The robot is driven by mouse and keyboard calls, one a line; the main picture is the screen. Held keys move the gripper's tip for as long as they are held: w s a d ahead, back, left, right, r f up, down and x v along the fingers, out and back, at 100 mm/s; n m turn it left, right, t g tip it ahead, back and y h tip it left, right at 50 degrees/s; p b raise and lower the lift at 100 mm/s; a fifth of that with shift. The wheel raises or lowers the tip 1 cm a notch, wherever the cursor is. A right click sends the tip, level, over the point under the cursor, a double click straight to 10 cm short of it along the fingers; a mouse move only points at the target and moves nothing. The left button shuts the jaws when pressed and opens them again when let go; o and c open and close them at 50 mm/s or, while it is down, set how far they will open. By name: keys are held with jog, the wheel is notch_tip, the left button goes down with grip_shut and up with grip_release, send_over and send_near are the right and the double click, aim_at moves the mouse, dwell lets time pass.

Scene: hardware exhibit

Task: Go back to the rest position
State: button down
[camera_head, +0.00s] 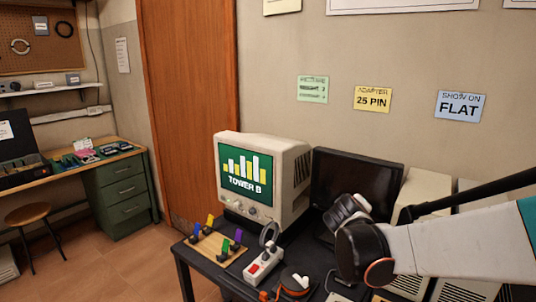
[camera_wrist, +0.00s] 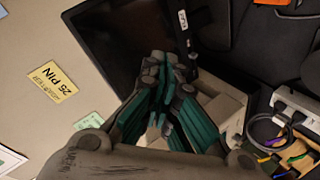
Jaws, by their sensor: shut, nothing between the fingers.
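My gripper (camera_wrist: 162,62) shows in the wrist view with its green-sided dark fingers together and nothing between them. In the head view my white arm reaches in from the right. Its dark wrist end is above the right part of the black table (camera_head: 204,266), in front of the dark monitor (camera_head: 352,184). The gripper's fingertips cannot be made out there. In the wrist view the fingers appear over the beige CRT monitor (camera_wrist: 220,105) and beside the dark screen. They look apart from both.
The CRT (camera_head: 246,181) shows "TOWER B". Beige towers (camera_head: 424,196) stand at right. Floor is clear at left, before a desk and stool (camera_head: 28,215).

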jog(key=s+a+f+m+g+y, duration=0.1)
jog(key=s+a+m+g+y, duration=0.1)
jog(key=s, duration=1.4)
jog(key=s+a+f+m+g+y, duration=0.2)
jog(key=s+a+m+y, duration=0.1)
jog(key=s, duration=1.3)
jog(key=shift+f+m+g+y, duration=0.15)
jog(key=shift+m+g+y, duration=0.15)
jog(key=shift+s, duration=0.1)
